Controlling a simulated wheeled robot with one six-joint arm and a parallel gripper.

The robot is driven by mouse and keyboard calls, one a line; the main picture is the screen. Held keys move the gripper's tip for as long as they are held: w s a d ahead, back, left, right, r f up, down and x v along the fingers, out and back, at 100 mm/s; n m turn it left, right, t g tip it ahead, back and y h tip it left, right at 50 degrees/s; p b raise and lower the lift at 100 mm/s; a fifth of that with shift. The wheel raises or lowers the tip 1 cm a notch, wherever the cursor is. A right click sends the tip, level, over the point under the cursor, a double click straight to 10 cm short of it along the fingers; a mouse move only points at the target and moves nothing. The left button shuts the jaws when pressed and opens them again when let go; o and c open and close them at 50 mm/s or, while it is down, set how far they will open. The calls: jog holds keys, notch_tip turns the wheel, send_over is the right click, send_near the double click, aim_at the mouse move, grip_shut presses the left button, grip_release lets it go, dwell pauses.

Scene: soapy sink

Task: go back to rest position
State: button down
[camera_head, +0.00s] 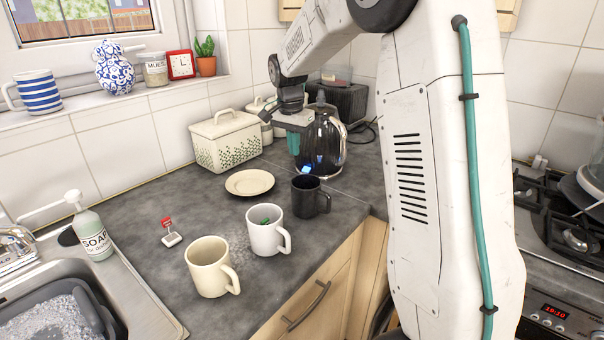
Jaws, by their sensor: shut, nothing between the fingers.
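My gripper (298,160) hangs at the end of my arm above the back of the counter, in front of the glass kettle (326,142). It is shut with nothing between its fingers. The fingertips are small and partly lost against the dark kettle. Below it stands a black mug (310,198), apart from the fingers as far as I can tell.
A cream plate (250,183) and a lidded bread box (225,140) lie left of my gripper. The sink (60,310) with a soap bottle (93,228) is at left. A stove (560,235) is at right. The counter's middle left is mostly clear.

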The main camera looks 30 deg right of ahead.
dwell(0.7)
jog(key=s+a+r+n, duration=0.1)
jog(key=s+a+n, duration=0.3)
jog(key=s, duration=0.8)
jog(key=s+a+r+n, duration=0.1)
jog(key=s+a+n, duration=0.3)
jog(key=s, duration=0.9)
jog(key=s+a+r+n+y, duration=0.1)
jog(key=s+a+n, duration=0.4)
jog(key=s, duration=0.8)
jog(key=shift+a+r+t, duration=0.4)
jog(key=shift+a+r, duration=0.05)
jog(key=shift+a, duration=0.2)
